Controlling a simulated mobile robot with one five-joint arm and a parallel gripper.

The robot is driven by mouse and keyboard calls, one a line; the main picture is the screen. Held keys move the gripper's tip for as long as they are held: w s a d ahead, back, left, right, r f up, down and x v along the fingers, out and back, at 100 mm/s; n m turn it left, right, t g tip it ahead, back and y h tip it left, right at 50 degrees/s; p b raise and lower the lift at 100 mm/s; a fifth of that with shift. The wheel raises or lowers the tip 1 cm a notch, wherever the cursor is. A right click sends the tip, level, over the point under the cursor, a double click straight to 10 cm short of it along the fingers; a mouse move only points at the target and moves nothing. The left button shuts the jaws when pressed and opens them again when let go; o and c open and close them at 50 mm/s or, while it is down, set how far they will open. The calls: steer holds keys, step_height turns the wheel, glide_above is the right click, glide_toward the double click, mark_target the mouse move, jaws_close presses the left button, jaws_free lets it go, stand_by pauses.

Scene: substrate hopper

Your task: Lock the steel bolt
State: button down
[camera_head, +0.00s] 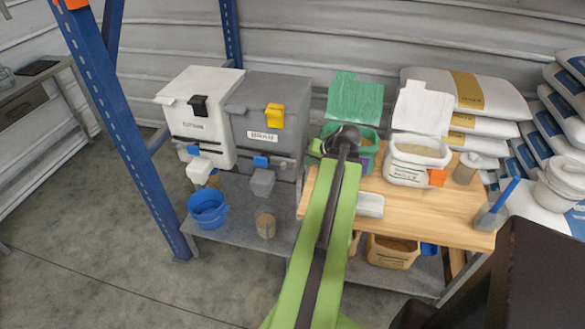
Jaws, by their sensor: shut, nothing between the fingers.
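I cannot make out a steel bolt for certain at this size. A white hopper (212,108) and a grey hopper (288,116) stand side by side at the back left. The white one has a black catch (198,104) on its front, the grey one a yellow catch (274,116). Small blue parts (261,162) show at the hoppers' lower fronts, above their outlets. My gripper (345,138) is a dark shape at the end of my green arm, right of the grey hopper. It is shut and empty, in front of a green container (367,155) that it partly hides.
A wooden table (430,215) holds an open white tub (416,173) with an orange tag. A blue bucket (207,208) and a tan cup (265,224) sit on the low shelf below the hoppers. A blue post (120,125) stands left. Stacked sacks (478,92) lie behind the table.

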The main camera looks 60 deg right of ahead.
mark_target(292, 166)
steer(key=shift+s+d, duration=0.15)
steer(key=shift+s, duration=0.1)
steer(key=b+x, duration=0.2)
steer(key=x, duration=0.1)
steer(key=w+b+x, duration=0.1)
steer(key=b+x, duration=0.2)
steer(key=x, duration=0.1)
steer(key=w+a+r+b+x, duration=0.1)
steer(key=b+x, duration=0.2)
steer(key=x, duration=0.1)
steer(key=shift+f, duration=0.1)
steer(key=shift+w+a, duration=0.15)
steer(key=shift+w, duration=0.45)
